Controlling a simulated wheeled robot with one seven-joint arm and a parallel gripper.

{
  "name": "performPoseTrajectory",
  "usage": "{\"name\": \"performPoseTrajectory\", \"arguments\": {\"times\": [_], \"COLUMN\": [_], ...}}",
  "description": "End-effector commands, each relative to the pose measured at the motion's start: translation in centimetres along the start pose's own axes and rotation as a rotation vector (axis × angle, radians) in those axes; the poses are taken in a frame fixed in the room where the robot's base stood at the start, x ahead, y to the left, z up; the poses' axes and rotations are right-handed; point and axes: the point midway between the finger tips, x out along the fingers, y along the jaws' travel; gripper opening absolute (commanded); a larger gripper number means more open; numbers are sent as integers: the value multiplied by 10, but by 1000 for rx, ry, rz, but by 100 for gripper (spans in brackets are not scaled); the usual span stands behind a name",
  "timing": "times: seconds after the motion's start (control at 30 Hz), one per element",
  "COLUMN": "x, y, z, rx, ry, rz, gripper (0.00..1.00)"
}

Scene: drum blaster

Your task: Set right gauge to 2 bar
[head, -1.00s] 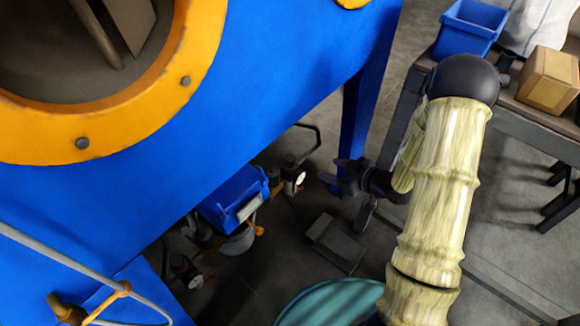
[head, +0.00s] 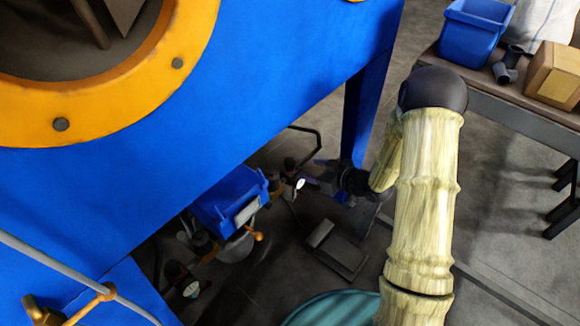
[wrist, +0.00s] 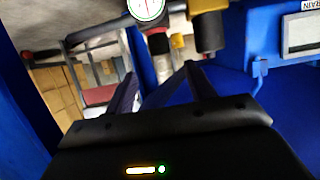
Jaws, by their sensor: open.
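The right gauge (head: 300,184) is a small white dial under the blue machine, to the right of a blue box. It also shows at the top edge of the wrist view (wrist: 147,8), partly cut off, and I cannot read its value. Just below it is a dark knob (wrist: 158,42) with a red part beside it. My gripper (head: 314,178) is close to the right side of the gauge. In the wrist view my gripper (wrist: 162,82) is open and empty, with the knob beyond and above the fingertips. I see no contact.
The left gauge (head: 191,289) sits lower left under the machine. The blue box (head: 228,200) and an orange-handled valve (head: 256,236) are between the gauges. The machine's blue leg (head: 362,115) stands behind my gripper. A table (head: 510,108) with a blue bin is at right.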

Motion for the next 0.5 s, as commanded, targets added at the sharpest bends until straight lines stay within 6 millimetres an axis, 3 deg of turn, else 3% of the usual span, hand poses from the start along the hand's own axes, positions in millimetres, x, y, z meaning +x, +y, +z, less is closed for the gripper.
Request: {"name": "performPoseTrajectory", "arguments": {"times": [0.5], "x": [91], "y": [-1], "z": [3], "rx": [-2], "ry": [1], "rz": [-1], "gripper": [55]}}
